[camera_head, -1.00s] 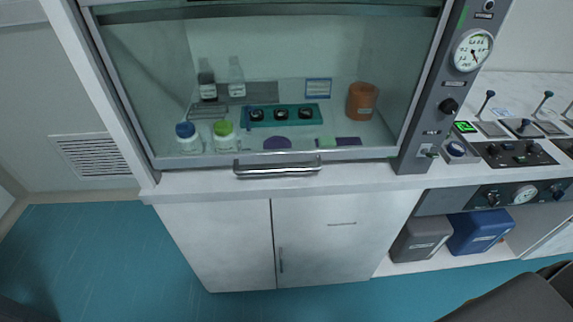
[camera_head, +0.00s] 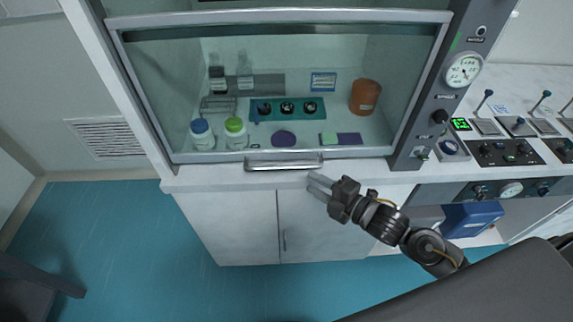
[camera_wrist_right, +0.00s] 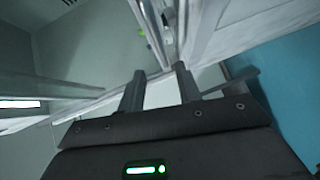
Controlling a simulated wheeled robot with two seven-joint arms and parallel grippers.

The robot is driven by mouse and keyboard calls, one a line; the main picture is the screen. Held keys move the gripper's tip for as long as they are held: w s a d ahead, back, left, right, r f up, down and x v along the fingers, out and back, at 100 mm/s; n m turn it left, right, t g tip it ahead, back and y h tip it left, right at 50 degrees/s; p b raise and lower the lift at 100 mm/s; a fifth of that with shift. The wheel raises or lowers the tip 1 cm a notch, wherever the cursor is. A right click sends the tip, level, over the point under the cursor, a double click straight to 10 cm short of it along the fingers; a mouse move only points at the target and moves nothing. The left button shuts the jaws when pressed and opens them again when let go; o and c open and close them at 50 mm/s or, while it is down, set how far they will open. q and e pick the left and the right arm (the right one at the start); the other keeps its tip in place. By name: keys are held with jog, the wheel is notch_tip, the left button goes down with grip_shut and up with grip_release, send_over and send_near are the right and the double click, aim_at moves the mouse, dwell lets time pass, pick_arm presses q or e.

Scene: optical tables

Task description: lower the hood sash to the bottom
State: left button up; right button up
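The fume hood sash (camera_head: 350,153) is a glass pane in a grey metal frame. Its bottom rail lies close along the white front sill; I cannot tell whether a thin gap remains. The silver bar handle (camera_head: 284,165) runs along the middle of that rail. My right gripper (camera_head: 315,183) is just below and right of the handle's right end, apart from it, fingers pointing up and left. In the right wrist view its two fingers (camera_wrist_right: 159,72) are spread with nothing between them. My left gripper is not in view.
Behind the glass are a blue-capped bottle (camera_head: 201,134), a green-capped bottle (camera_head: 236,133), a teal tray (camera_head: 300,101) and an orange-brown container (camera_head: 365,97). A grey control post (camera_head: 432,100) with a gauge stands right of the sash.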

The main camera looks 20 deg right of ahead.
aim_at(287, 166)
jog(key=shift+p+x, duration=1.35)
jog(key=shift+x, duration=4.05)
grip_shut()
